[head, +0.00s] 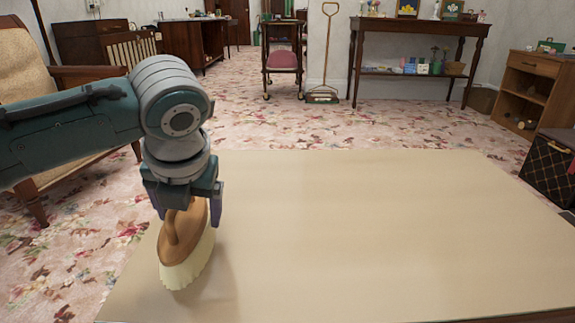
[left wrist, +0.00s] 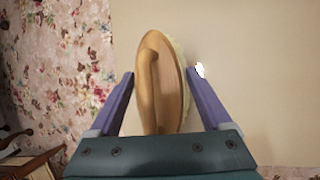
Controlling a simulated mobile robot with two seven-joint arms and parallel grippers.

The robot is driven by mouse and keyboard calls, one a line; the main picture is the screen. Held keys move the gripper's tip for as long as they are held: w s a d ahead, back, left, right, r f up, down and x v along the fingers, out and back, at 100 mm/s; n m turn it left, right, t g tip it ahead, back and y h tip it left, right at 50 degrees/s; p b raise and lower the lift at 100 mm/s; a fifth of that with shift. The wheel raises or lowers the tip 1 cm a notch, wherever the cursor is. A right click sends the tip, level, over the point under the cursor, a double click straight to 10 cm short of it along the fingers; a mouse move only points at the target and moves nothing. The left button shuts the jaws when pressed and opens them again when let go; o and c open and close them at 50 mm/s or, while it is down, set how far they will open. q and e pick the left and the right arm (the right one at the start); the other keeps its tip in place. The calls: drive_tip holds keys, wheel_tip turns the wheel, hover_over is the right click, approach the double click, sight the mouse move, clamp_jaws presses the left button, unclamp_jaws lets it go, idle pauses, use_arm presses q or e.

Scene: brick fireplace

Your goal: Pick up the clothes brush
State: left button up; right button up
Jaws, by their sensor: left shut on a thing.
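The clothes brush (head: 183,240) has a brown oval wooden back with a raised handle and pale cream bristles. It is at the left end of the beige tabletop (head: 350,230), tilted with its bristles downward. My left gripper (head: 187,210) is above it, pointing down, and is shut on it. In the left wrist view the brush (left wrist: 170,85) lies between the two purple fingers of the gripper (left wrist: 161,80). I cannot tell whether the bristles touch the tabletop. My right gripper is not in view.
The rest of the tabletop is bare. A cushioned armchair (head: 22,55) stands at the left, behind my left arm. Flowered carpet (head: 290,125) surrounds the table. A dark console table (head: 420,27), a small wooden cabinet (head: 535,90) and a quilted black box (head: 548,165) stand farther off.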

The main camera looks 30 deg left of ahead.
use_arm(q)
drive_tip(key=c, duration=0.6)
drive_tip(key=shift+r, duration=0.3)
drive_tip(key=shift+c, duration=0.8)
wheel_tip(320, 180, up, 18)
drive_tip(key=p, duration=1.1)
drive_tip(key=shift+r, duration=0.2)
clamp_jaws()
drive_tip(key=shift+r+p, duration=0.3)
drive_tip(key=shift+r, duration=0.25)
